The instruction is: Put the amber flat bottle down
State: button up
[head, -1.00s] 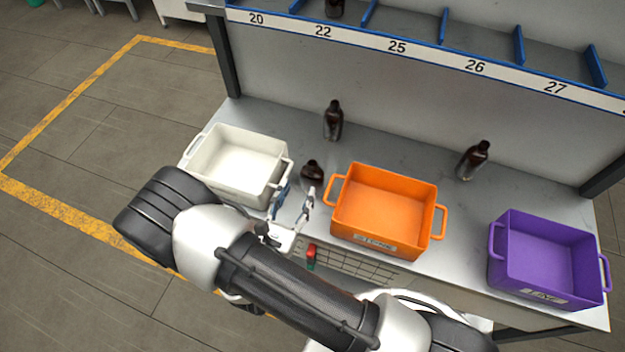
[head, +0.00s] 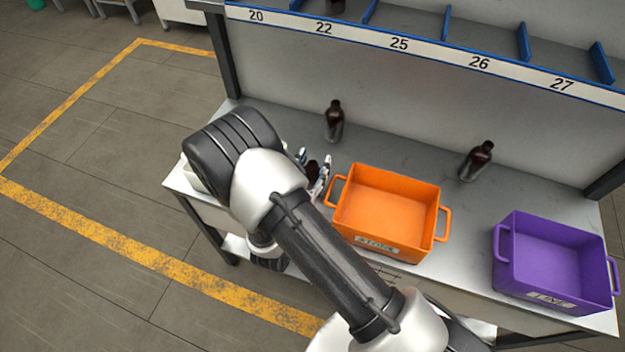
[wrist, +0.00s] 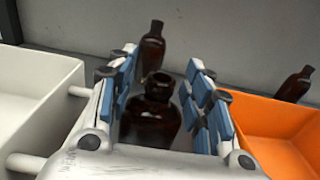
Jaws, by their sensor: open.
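The amber flat bottle is most likely the squat dark brown one (wrist: 152,120) that stands upright on the table between the white and orange boxes. In the wrist view it sits between the blue-padded fingers of my gripper (wrist: 165,108), which are open with one on each side of it. In the head view my gripper (head: 313,177) reaches down at this bottle (head: 311,170), and my arm hides part of the scene. A taller brown bottle (head: 334,121) stands behind it near the back panel, also in the wrist view (wrist: 151,48).
An orange box (head: 388,207) stands right of my gripper, close to it. A white box (wrist: 35,105) is on the left, mostly hidden by my arm in the head view. A purple box (head: 552,262) and another brown bottle (head: 476,161) are farther right. A numbered shelf (head: 420,50) runs above.

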jog(key=shift+c, duration=0.2)
grip_shut()
dwell(0.5)
